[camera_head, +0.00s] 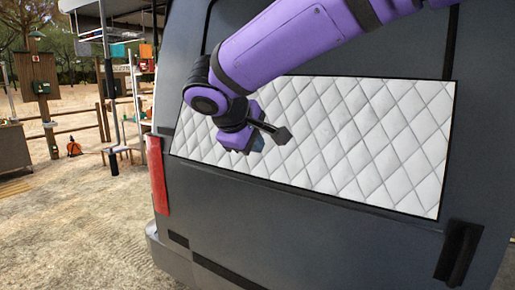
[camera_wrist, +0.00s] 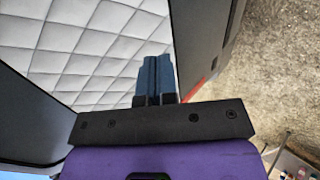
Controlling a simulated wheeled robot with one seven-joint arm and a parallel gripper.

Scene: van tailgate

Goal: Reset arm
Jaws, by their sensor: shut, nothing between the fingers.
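My purple arm reaches in from the top of the head view and bends down at the elbow. My gripper (camera_head: 259,142) hangs in front of the van's tailgate (camera_head: 290,215). In the wrist view, my gripper's blue fingers (camera_wrist: 156,78) lie side by side, shut and empty. Behind them is the white quilted panel (camera_head: 390,130), set in the tailgate; it also fills much of the wrist view (camera_wrist: 85,50). How far the fingers are from the panel is hard to tell.
A red tail light (camera_head: 158,176) is at the van's left corner, above the bumper (camera_head: 166,258). A black handle (camera_head: 459,254) is at the lower right of the tailgate. Sandy ground (camera_head: 75,225) lies open at left. A wooden fence (camera_head: 78,132) and stall stand farther back.

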